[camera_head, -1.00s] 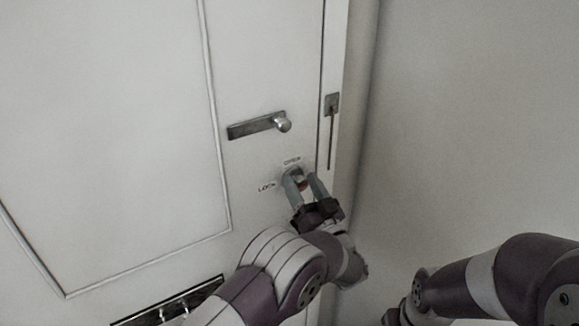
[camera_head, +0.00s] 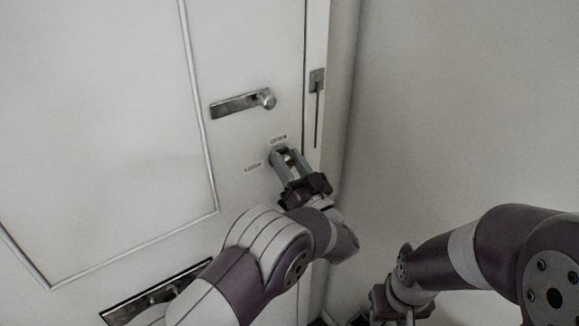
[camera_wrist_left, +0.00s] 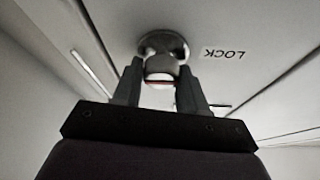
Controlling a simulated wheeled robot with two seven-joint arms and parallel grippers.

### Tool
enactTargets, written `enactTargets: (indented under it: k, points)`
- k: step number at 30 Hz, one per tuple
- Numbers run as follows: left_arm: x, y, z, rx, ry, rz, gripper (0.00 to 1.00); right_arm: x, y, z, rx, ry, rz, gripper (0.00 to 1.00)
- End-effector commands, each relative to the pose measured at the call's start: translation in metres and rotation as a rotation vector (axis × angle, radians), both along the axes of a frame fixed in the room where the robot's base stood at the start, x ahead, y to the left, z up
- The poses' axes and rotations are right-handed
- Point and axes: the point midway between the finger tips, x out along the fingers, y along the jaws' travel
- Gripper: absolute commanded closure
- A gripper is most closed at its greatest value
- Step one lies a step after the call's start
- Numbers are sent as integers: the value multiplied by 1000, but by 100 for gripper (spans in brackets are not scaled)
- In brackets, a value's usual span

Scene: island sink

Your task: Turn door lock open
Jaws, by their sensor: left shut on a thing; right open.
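The door lock (camera_wrist_left: 163,45) is a round metal piece with a knob, set in the white door (camera_head: 110,110) below the door handle (camera_head: 240,103). In the head view my left gripper (camera_head: 285,160) covers most of it. In the left wrist view my left gripper (camera_wrist_left: 160,78) has one finger on each side of the knob and is shut on it. A red mark shows on the knob between the fingers. The label LOCK (camera_wrist_left: 224,54) is beside the lock, and a second label (camera_head: 279,139) is above it. My right gripper (camera_head: 375,312) is low in the head view, its fingertips unclear.
A small metal plate with a thin dark rod (camera_head: 317,95) is on the frame at the door's right edge. A plain wall (camera_head: 460,110) stands to the right. A dark slot (camera_head: 155,290) is low on the door.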

Motion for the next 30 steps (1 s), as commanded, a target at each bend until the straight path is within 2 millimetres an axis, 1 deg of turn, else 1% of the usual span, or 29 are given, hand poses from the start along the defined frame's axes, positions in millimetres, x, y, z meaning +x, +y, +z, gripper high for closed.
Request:
enactTargets:
  k: [1,8,15,21,24,30]
  points:
    - [0,0,-7,-23,-18,1,89,0,0,-14,0,0,0,57]
    - [0,1,-11,-169,-125,0,89,0,0,-59,0,0,0,57]
    - [-1,2,-10,-354,-259,0,89,0,0,-104,0,0,0,57]
    - [-1,3,-9,-508,-371,0,89,0,0,-134,0,0,0,57]
    - [-2,3,-8,-584,-426,0,89,0,0,-146,0,0,0,57]
    - [-2,3,-6,-737,-537,-2,89,0,0,-164,0,0,0,57]
